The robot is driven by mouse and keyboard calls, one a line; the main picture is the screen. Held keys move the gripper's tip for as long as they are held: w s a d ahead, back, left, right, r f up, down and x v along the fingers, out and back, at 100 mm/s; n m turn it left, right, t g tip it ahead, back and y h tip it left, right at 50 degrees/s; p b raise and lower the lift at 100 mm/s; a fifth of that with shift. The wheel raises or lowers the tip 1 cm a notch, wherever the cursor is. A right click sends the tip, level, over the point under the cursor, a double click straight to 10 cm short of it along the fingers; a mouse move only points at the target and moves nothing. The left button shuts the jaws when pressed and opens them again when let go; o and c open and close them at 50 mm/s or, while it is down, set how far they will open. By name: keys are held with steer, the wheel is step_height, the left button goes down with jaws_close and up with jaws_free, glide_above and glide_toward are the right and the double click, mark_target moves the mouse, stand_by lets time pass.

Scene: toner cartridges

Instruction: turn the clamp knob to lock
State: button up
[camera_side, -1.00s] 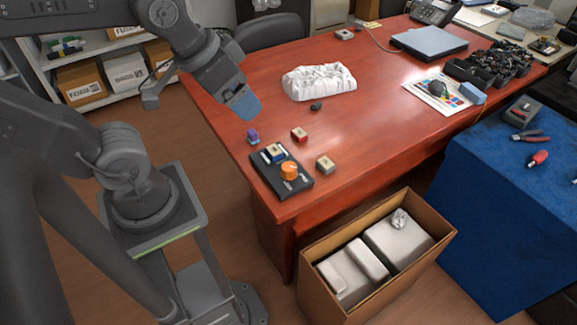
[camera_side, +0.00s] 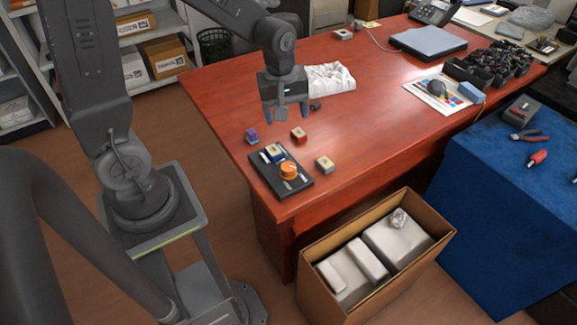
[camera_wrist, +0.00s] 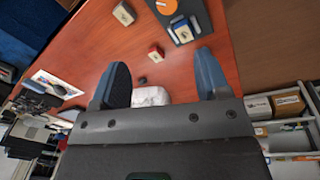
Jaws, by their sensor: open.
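The orange clamp knob (camera_side: 288,170) sits at the front end of a black base plate (camera_side: 296,186) near the desk's left corner. A small cartridge with a blue and pale body (camera_side: 274,153) sits on the plate behind the knob. In the wrist view the knob (camera_wrist: 167,5) is cut by the top edge, and the cartridge (camera_wrist: 183,30) shows on the plate. My gripper (camera_side: 286,112) is open and empty, pointing down above the desk, behind the plate and apart from it. Its two fingers (camera_wrist: 160,75) are spread wide in the wrist view.
A red cartridge (camera_side: 299,135), a beige one (camera_side: 325,164) and a purple one (camera_side: 252,136) stand around the plate. A white crumpled bag (camera_side: 332,78) lies behind my gripper, with a small dark piece (camera_side: 316,106) nearby. An open carton (camera_side: 425,215) stands below the desk's front edge.

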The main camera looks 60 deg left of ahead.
mark_target(289, 166)
steer(key=f+n, duration=0.1)
steer(key=f, duration=0.6)
steer(key=w+a+f+n+g, duration=0.1)
steer(key=f+n, duration=0.1)
steer(key=f, duration=0.5)
steer(key=w+a+f+n, duration=0.1)
steer(key=f, duration=0.6)
steer(key=shift+a, duration=0.1)
steer(key=shift+c, duration=0.5)
steer(key=c, duration=0.8)
